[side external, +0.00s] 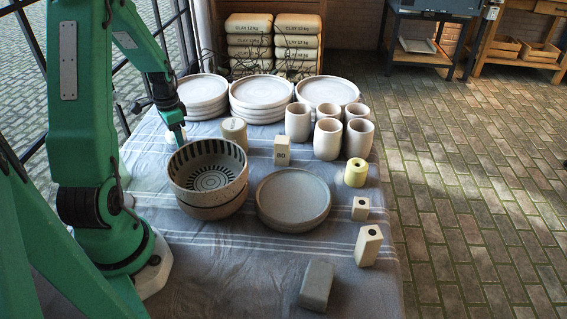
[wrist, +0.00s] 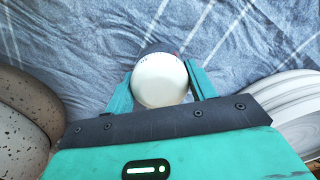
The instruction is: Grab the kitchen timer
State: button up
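A white, round-topped object with small dark marks at its far edge, which looks like the kitchen timer (wrist: 160,80), is between my gripper's two fingers in the wrist view. The fingers (wrist: 160,74) stand close along its left and right sides. I cannot tell whether both press on it. In the side external view my gripper (side external: 178,139) points down at the table's far left part, behind the striped bowl. A bit of white shows beside its fingertips there, and the rest of the timer is hidden.
Stacked bowls (side external: 207,203) stand just in front of my gripper, with a beige cylinder (side external: 233,133) to its right. Plate stacks (side external: 203,110) are behind it. Several cups (side external: 328,140), a shallow grey dish (side external: 293,216) and small blocks stand farther right.

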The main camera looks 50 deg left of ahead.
jog(key=shift+r, duration=0.1)
jog(key=shift+r, duration=0.8)
notch_tip(320, 180, up, 2)
jog(key=shift+r, duration=0.2)
jog(key=w+d+r, duration=0.3)
jog(key=d+r, duration=0.3)
jog(key=d, duration=0.5)
jog(key=shift+w+r, duration=0.4)
